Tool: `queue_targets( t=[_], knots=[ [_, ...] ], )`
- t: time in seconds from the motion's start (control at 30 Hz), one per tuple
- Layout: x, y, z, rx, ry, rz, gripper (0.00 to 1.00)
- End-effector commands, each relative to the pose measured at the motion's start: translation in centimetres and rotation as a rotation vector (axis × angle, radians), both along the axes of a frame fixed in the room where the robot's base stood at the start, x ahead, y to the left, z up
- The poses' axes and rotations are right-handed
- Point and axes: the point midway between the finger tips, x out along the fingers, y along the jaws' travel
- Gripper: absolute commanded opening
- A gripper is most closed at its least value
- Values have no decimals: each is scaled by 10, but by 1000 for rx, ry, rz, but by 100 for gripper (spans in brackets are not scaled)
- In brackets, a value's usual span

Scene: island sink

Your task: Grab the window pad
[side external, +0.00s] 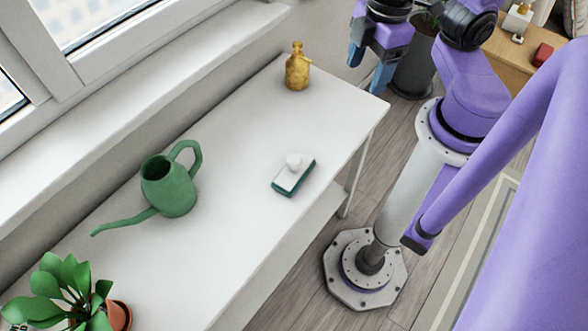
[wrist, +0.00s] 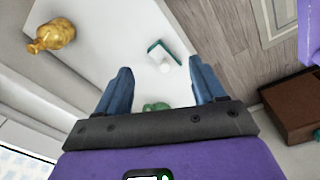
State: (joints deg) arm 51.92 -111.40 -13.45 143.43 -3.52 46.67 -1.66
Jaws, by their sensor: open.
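The window pad (side external: 294,176) is a small white and teal block with a round white knob on top. It lies flat on the white table (side external: 240,150), near the table's right-hand edge. In the wrist view the window pad (wrist: 162,56) shows beyond the fingertips, between the two fingers' lines. My gripper (side external: 369,72) is open and empty, with blue fingers, above and beyond the far end of the table. In the wrist view my gripper (wrist: 160,75) has its two blue fingers wide apart, and nothing is between them.
A golden bottle (side external: 297,67) stands at the table's far end. A green watering can (side external: 170,186) stands left of the pad. A potted plant (side external: 75,290) is at the near left. The table around the pad is clear. A window sill (side external: 150,75) runs along the left.

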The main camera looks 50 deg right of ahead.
Motion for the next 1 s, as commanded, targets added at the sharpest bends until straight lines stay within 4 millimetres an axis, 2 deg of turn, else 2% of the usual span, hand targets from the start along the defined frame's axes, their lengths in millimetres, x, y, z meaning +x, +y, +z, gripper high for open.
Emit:
queue_targets(
  t=[0.2,0.3,0.4,0.5,0.67,0.8,0.9,1.0],
  knots=[
    [72,-8,-48,-17,-130,78,69],
    [98,-15,-72,-5,-168,146,69],
    [116,-24,-98,24,-183,219,69],
    [126,-32,-124,76,-185,290,69],
    [123,-42,-163,215,-168,385,69],
    [107,-45,-188,394,-157,430,69],
    [91,-43,-197,550,-163,434,69],
    [75,-38,-198,717,-187,409,69]
  ],
)
